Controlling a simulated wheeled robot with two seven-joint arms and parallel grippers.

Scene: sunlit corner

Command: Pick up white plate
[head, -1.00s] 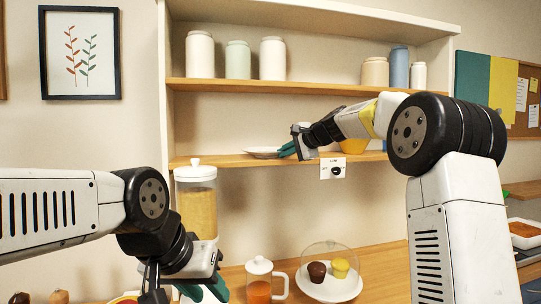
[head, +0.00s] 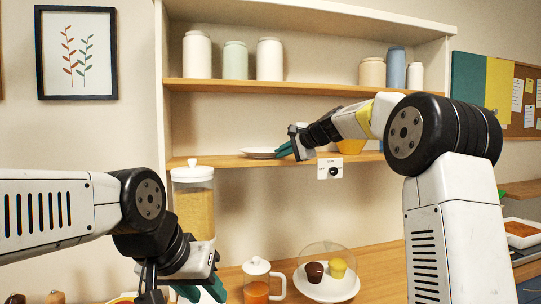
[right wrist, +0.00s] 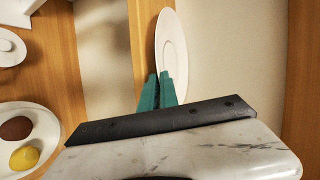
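The white plate (head: 259,153) lies on the lower wooden shelf (head: 222,162), below the middle of the head view. My right gripper (head: 284,151) reaches to the plate's right side. In the right wrist view its green fingers (right wrist: 159,78) are close together at the plate's near rim, one on each side of it, and look shut on it. My left gripper (head: 203,291) is low at the left, fingers apart and empty, partly cut off by the bottom edge.
Canisters (head: 270,59) stand on the upper shelf. A yellow bowl (head: 351,147) is partly hidden behind my right arm. On the counter are a tall jar (head: 193,203), a pitcher (head: 256,284) and a domed cake stand (head: 326,286).

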